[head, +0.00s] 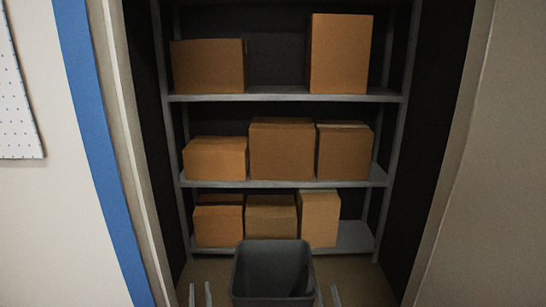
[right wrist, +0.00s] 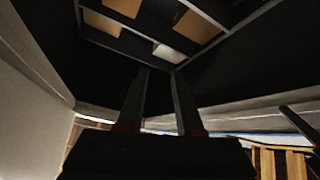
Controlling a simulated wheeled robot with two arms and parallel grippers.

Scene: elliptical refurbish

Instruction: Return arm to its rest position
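My left gripper (head: 200,287) shows at the bottom edge of the head view, left of a grey bin. Its two fingers stand apart with nothing between them. My right gripper (head: 327,289) shows at the bottom edge, right of the bin. In the right wrist view its two long fingers (right wrist: 160,75) are apart and empty, pointing up the picture. Most of both arms is out of view.
The dark grey bin (head: 249,273) stands between my grippers; its inside looks empty. A metal shelf unit (head: 275,97) with several cardboard boxes (head: 282,150) stands ahead in a dark recess. Walls (head: 490,170) flank it, with a blue strip (head: 97,150) at left.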

